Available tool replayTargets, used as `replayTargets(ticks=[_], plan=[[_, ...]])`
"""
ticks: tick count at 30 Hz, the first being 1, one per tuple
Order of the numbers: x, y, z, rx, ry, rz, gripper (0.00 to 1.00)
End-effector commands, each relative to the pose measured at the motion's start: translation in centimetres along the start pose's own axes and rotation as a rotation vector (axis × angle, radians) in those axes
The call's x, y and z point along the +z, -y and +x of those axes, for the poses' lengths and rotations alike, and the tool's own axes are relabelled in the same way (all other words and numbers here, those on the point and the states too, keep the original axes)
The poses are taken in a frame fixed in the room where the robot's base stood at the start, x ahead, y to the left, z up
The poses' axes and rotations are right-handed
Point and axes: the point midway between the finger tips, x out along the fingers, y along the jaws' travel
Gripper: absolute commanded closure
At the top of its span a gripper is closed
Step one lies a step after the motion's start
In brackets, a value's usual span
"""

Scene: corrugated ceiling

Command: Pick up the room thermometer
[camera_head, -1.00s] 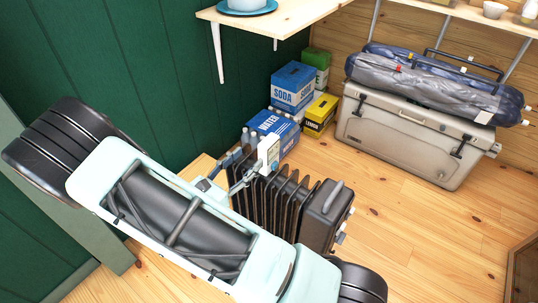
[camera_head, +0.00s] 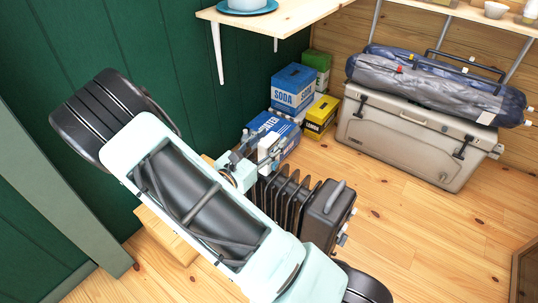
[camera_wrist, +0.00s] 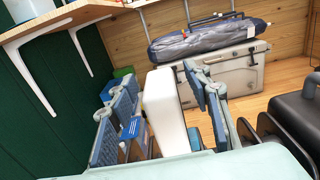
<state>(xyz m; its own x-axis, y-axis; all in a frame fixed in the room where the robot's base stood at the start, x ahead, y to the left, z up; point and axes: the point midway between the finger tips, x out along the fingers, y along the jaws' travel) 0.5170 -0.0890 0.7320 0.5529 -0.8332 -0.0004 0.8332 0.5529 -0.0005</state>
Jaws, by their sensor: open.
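The room thermometer is a white, upright slab with rounded edges. It stands between my fingers in the wrist view (camera_wrist: 166,112). In the head view it shows small and pale (camera_head: 268,146), partly covered by my gripper (camera_head: 257,157). My gripper is open, with one blue-grey finger on each side of the thermometer in the wrist view (camera_wrist: 160,112). A gap shows between the thermometer and the right finger. Whether the left finger touches it I cannot tell. What the thermometer rests on is hidden.
A black ribbed heater (camera_head: 325,212) stands close to the right of my gripper. Soda (camera_head: 293,88), water and lemon boxes are behind. A beige cooler (camera_head: 412,135) carries a rolled grey-blue bag. A wooden shelf (camera_head: 290,22) hangs above. A low wooden piece (camera_head: 165,238) lies under my arm.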

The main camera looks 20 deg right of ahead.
Motion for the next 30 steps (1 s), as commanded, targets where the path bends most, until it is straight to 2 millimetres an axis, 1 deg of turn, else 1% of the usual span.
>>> replayTargets(ticks=[2, 14, 25, 30], plan=[[0.03, -0.01, -0.02, 0.000, 0.000, 0.000, 0.55], [0.03, -0.01, -0.05, 0.000, 0.000, 0.000, 0.99], [0.10, 0.00, -0.05, 0.000, 0.001, 0.001, 1.00], [0.97, -0.03, -0.05, 0.000, 0.001, 0.003, 1.00]])
